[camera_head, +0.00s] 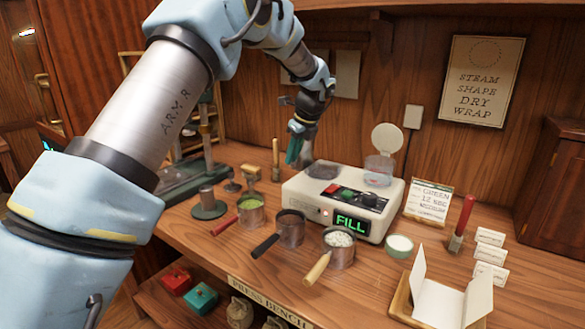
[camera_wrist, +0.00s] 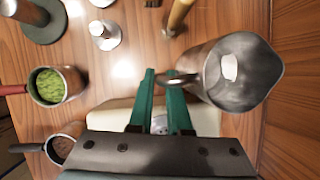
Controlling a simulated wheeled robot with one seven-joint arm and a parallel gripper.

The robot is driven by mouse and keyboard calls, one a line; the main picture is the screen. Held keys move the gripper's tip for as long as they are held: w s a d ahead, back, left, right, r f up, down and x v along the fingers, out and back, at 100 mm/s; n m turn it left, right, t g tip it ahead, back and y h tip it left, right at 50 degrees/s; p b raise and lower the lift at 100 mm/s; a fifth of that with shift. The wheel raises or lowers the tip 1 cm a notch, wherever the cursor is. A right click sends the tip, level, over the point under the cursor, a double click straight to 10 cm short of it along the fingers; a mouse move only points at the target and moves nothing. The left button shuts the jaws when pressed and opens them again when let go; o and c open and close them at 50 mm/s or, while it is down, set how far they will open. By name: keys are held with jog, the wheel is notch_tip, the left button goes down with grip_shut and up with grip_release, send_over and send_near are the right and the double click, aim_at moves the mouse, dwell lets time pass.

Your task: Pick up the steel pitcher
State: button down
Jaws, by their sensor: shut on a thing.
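The steel pitcher (camera_wrist: 243,72) shows large in the wrist view, right of the fingers, seen from above with its mouth facing the camera. Its handle points left, between the tips of my gripper (camera_wrist: 163,76). My gripper's green fingers are shut on that handle. In the head view my gripper (camera_head: 294,152) is behind the left part of the white machine. The pitcher shows there only as a small grey patch (camera_head: 306,153) beside the fingers. Its base is hidden by the machine, so I cannot tell whether it touches the bench.
The white machine (camera_head: 312,200) with a lit FILL display stands in front of my gripper. Handled pots with green (camera_head: 251,208), dark (camera_head: 290,228) and white (camera_head: 340,245) contents stand along the front. A brush (camera_head: 275,160) stands left of my gripper. The wooden wall is close behind.

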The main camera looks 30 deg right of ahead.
notch_tip(320, 180, up, 5)
jog(key=s+a+b, duration=0.2)
jog(key=s+a, duration=0.2)
jog(key=a, duration=0.4)
jog(key=s+a+b, duration=0.3)
jog(key=s+a, duration=0.2)
jog(key=a, duration=0.4)
jog(key=shift+s+r+b, duration=0.2)
jog(key=shift+r+b, duration=0.05)
jog(key=shift+b, duration=0.1)
dwell(2.1)
